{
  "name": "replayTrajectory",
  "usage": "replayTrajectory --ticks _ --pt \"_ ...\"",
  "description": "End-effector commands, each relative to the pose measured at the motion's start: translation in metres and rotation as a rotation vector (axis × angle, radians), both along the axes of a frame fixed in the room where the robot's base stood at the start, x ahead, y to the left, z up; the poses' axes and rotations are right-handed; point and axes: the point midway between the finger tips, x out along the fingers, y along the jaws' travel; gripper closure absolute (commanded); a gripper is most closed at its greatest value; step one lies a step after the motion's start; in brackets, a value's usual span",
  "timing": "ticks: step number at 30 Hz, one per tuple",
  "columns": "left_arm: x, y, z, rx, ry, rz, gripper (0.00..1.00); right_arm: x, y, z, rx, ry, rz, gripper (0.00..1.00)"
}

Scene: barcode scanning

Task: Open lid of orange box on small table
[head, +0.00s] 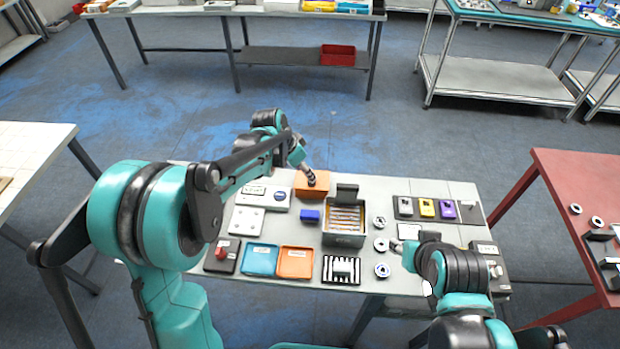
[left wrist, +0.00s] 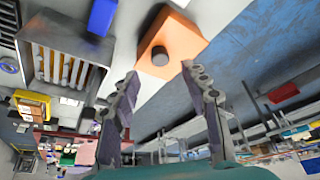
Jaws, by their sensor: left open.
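The orange box (head: 312,193) stands at the back of the small grey table (head: 262,222), left of the dark open container. In the left wrist view the orange box (left wrist: 183,42) shows an orange top with a dark round knob (left wrist: 160,56); the lid looks closed. My left gripper (head: 309,177) reaches over the box from behind. In the left wrist view, the open, empty fingers of my left gripper (left wrist: 160,73) point toward the box with the knob between their tips, apart from it. My right gripper (head: 397,246) is low over the table's right part; its fingers are too small to judge.
A dark container (head: 344,239) with long items stands right of a blue block (head: 309,216). Blue (head: 260,260) and orange (head: 295,262) trays lie at the front. Several round parts lie right of the container. A red table (head: 570,190) stands to the right.

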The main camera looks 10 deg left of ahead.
Motion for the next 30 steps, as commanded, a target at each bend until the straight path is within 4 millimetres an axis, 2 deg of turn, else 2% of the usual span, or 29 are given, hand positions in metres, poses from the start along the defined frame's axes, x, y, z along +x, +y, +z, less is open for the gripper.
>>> replayTrajectory --ticks 3,9,15,22,27,30 --pt "0.006 -0.006 -0.022 0.0 0.0 0.0 0.54 0.0 0.0 -0.008 0.0 0.0 0.0 0.6" --pt "0.014 -0.014 -0.049 0.0 0.0 0.001 0.54 0.0 0.0 -0.016 0.0 0.0 0.0 0.6" --pt "0.017 -0.017 -0.059 0.001 -0.001 0.003 0.54 0.0 0.0 -0.018 0.0 0.0 0.0 0.6" --pt "0.017 -0.017 -0.059 0.001 -0.001 0.003 0.54 0.0 0.0 -0.018 0.0 0.0 0.0 0.6" --pt "0.017 -0.017 -0.059 0.001 -0.001 0.003 0.99 0.0 0.0 -0.018 0.0 0.0 0.0 0.6" --pt "0.017 -0.017 -0.059 0.001 -0.001 0.003 1.0 0.0 0.0 -0.018 0.0 0.0 0.0 0.6"
